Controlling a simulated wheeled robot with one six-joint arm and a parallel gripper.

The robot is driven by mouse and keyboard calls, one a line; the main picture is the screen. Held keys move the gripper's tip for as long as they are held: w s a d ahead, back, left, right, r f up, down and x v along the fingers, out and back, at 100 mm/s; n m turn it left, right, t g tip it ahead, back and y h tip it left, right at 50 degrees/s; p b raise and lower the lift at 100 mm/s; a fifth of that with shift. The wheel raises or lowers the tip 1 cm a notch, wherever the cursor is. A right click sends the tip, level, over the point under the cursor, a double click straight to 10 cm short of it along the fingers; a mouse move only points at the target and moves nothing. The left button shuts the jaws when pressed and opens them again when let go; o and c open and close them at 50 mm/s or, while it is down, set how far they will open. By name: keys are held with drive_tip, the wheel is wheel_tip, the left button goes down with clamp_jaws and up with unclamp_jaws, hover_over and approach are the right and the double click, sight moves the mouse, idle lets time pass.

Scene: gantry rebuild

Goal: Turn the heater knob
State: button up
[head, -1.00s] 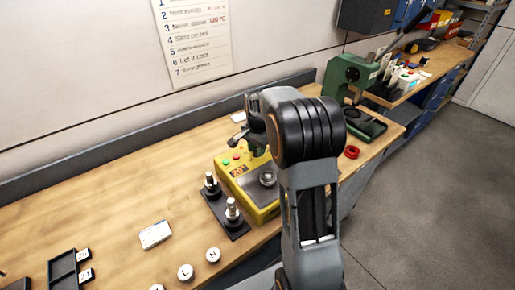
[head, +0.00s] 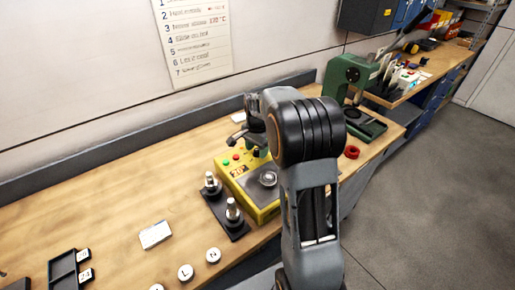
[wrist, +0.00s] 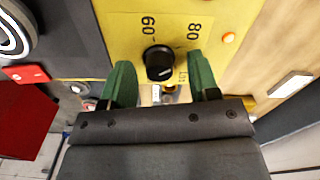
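The heater is a yellow box (head: 262,212) on the bench, with a small display, a red and a green button, and a round metal piece on top. In the wrist view its yellow panel (wrist: 110,28) carries the marks 60 and 80. The black heater knob (wrist: 159,63) has a white pointer line and sits on this panel. My gripper (wrist: 160,72) is open, with one green finger on each side of the knob and a gap visible on both sides. In the head view the knob is not discernible, and my arm partly hides the heater.
A black stand with two metal posts (head: 233,214) is close to the heater's left. A green press (head: 350,80) stands behind on the right, with a red ring (head: 352,152) near it. A white card (head: 155,235) and round letter discs lie on the bench; its left side is mostly clear.

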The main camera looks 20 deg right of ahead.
sight(257, 150)
wheel_tip(257, 150, up, 14)
idle(0.8)
drive_tip(key=shift+f, duration=0.1)
idle(0.3)
